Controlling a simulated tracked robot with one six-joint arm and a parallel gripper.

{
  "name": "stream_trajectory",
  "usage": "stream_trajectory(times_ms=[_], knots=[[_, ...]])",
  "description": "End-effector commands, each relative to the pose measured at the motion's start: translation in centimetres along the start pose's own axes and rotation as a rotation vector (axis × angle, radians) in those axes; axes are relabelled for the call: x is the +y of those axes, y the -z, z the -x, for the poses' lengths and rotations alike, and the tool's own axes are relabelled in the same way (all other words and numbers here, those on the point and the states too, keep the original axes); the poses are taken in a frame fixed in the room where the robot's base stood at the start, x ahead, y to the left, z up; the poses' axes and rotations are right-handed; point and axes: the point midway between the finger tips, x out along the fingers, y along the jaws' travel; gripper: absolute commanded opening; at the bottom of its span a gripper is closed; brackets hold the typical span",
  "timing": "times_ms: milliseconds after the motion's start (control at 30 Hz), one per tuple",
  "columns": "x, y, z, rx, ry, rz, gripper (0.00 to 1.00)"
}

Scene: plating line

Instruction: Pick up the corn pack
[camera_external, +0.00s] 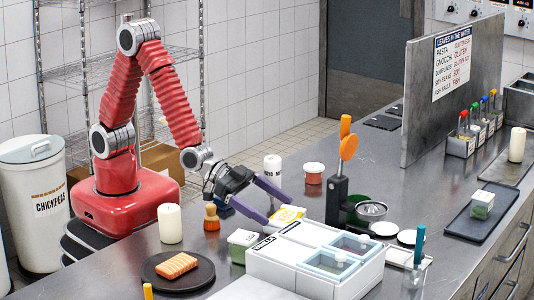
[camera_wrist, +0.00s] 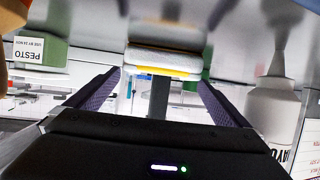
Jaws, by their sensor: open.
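A small white and yellow pack, which looks like the corn pack (camera_external: 289,214), lies on the steel counter behind the white compartment box. My gripper (camera_external: 276,208) is low over the counter, its purple fingers spread and pointing at the pack. In the wrist view the pack (camera_wrist: 165,59) shows ahead, centred between the two fingers (camera_wrist: 160,82), with a yellow edge. The gripper is open with nothing held. I cannot tell whether either finger touches the pack. Its label is not readable.
A green-and-white pesto tub (camera_external: 241,244) and the white compartment box (camera_external: 310,262) stand in front. A white mayo bottle (camera_external: 272,169), a red tub (camera_external: 313,173) and a black stand with orange utensils (camera_external: 338,200) are nearby.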

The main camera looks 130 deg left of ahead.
Motion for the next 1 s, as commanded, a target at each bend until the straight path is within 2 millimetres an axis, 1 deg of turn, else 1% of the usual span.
stream_trajectory(times_ms=[267, 367, 700, 800, 1000], knots=[[0.0, -0.1, -0.3, -0.001, 0.000, 0.000, 1.00], [-0.1, -0.1, -0.9, 0.000, 0.001, 0.000, 1.00], [-0.2, -0.3, -4.5, -0.001, 0.000, 0.000, 1.00], [-0.2, -0.2, -5.0, 0.000, 0.000, 0.000, 1.00], [-0.2, -0.2, -5.2, 0.000, 0.000, 0.000, 1.00]])
